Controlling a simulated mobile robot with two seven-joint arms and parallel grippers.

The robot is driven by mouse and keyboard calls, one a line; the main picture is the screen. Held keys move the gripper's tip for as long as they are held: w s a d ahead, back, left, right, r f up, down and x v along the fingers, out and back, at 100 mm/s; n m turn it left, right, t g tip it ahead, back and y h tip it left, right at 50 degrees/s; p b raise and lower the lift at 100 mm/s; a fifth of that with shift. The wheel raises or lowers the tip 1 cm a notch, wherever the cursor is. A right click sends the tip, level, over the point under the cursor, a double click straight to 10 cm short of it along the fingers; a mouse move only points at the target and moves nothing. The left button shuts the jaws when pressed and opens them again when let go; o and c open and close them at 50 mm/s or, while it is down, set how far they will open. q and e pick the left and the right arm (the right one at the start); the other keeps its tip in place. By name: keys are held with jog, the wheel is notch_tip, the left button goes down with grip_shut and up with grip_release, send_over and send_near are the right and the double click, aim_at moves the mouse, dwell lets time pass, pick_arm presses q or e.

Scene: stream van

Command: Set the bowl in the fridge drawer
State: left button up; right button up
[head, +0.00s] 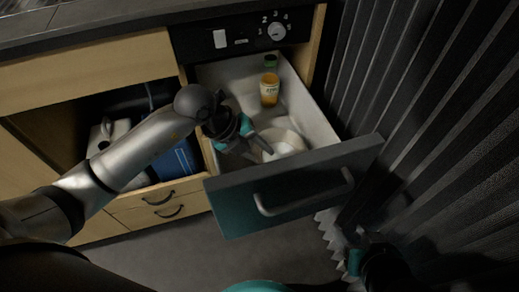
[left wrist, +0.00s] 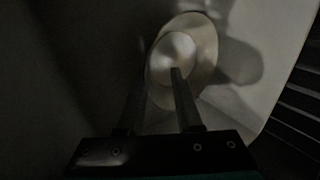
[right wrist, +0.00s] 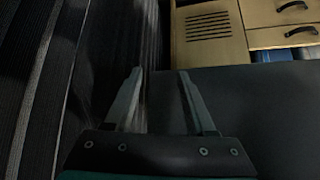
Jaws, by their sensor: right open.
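The white bowl (head: 291,141) sits low inside the open fridge drawer (head: 315,122), near its front panel. The bowl also shows in the left wrist view (left wrist: 205,55). My left gripper (head: 252,155) reaches into the drawer from the left, over the near-left side of the bowl. Its fingers (left wrist: 160,70) are apart, one over the inside of the bowl and one near or outside its rim; contact cannot be told. My right gripper (right wrist: 160,70) is open and empty, outside the drawer at the lower right.
An orange-yellow jar (head: 269,90) and a green-topped item (head: 271,62) stand at the back of the drawer. The front panel (head: 290,188) has a metal handle. Open shelves with a blue box (head: 178,160) lie to the left. A dark corrugated wall (head: 430,100) is close on the right.

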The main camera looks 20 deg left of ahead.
pick_arm(q)
jog(key=shift+r, duration=0.65)
pick_arm(e)
jog(key=s+d+r+g+h+p, duration=0.1)
jog(key=s+d+g+h+p, duration=0.1)
jog(key=s+d+g, duration=0.15)
pick_arm(q)
jog(key=p+v, duration=0.3)
jog(key=v, duration=0.9)
pick_arm(e)
notch_tip(320, 180, down, 7)
jog(key=g, duration=0.1)
jog(key=shift+s+d+f+m, duration=0.15)
jog(key=shift+s+d+m, duration=0.15)
jog(key=shift+d, duration=0.05)
